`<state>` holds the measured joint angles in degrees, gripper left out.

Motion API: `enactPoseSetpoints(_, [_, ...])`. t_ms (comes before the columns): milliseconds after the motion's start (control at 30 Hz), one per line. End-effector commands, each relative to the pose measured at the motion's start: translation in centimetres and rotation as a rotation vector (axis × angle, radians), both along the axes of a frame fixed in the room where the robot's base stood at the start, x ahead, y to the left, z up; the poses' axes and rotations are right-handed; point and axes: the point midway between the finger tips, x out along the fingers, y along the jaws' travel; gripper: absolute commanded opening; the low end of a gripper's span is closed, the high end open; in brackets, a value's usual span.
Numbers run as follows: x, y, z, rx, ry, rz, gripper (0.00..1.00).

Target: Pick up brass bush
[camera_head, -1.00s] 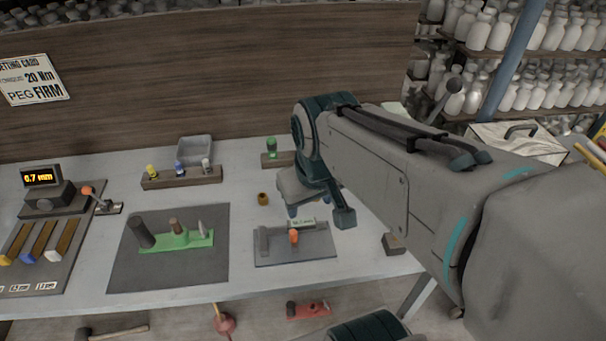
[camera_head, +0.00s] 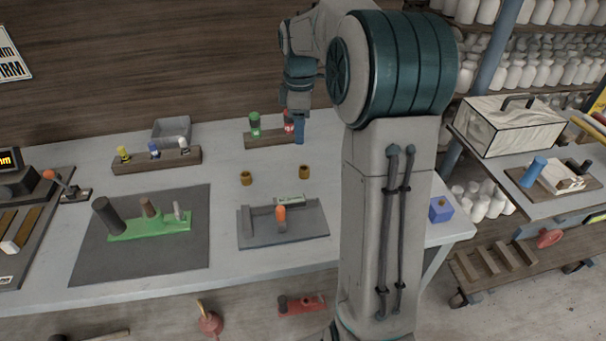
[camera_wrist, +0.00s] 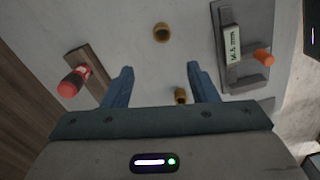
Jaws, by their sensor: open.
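Two small brass-coloured bushes stand on the light table. The left bush (camera_head: 246,178) is behind the grey fixture plate and shows at the top of the wrist view (camera_wrist: 162,33). The right bush (camera_head: 305,172) shows low in the wrist view (camera_wrist: 180,96), seen between the fingers and closer to the right one. I cannot tell them apart by kind. My gripper (camera_head: 299,132) is by the right end of the back wooden rack, behind the right bush. In the wrist view its two blue fingers (camera_wrist: 159,80) are spread apart, with nothing held.
The wooden rack (camera_head: 268,139) holds green-topped and red-topped pieces close to my gripper. The grey fixture plate (camera_head: 310,228) carries an orange-tipped peg and a label. A green block (camera_head: 160,228) with posts sits on a dark mat. A blue cube (camera_head: 441,209) is at the table's right edge.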

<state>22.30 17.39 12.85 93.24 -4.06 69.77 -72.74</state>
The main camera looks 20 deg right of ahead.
Motion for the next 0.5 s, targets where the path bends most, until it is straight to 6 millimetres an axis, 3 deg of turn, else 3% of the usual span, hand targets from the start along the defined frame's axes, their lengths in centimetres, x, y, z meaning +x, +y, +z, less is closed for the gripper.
enactPoseSetpoints(300, [-0.1, 0.0, -6.1, 0.001, 0.005, 0.0, 0.53])
enactPoseSetpoints(500, [-0.1, 0.0, -7.8, 0.0, 0.001, -0.001, 0.53])
